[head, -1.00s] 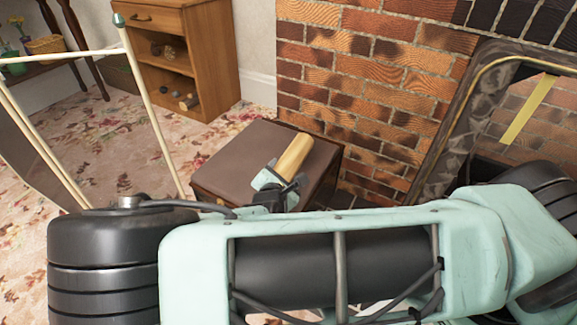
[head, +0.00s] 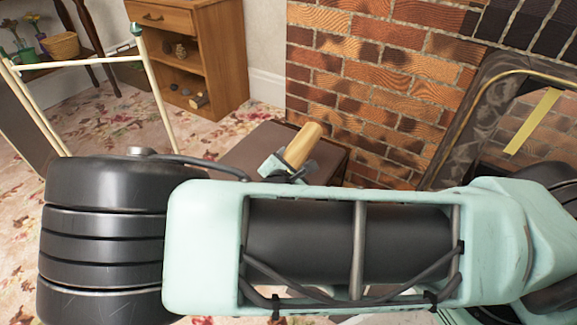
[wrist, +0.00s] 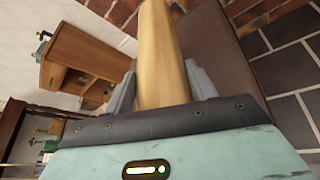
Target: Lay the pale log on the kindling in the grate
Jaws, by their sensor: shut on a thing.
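The pale log (head: 304,145) is a smooth yellow-tan cylinder. My gripper (head: 287,170) is shut on its near end, and the log's far end sticks out past the fingers. In the head view the log shows in front of a brown box-like stand (head: 243,150). In the wrist view the log (wrist: 159,55) runs up from between the two grey-green fingers (wrist: 162,90). I cannot tell how far it is above the stand. The fireplace opening (head: 535,135) is at the right. The grate and kindling are hidden behind my arm or out of view.
The brick wall (head: 385,75) rises behind the stand. A dark fireplace surround (head: 455,135) is at the right, with a yellow strip (head: 532,122) in front of its opening. A wooden cabinet (head: 233,50) and a pale-framed screen (head: 88,59) are at the left. Patterned carpet (head: 160,120) lies between.

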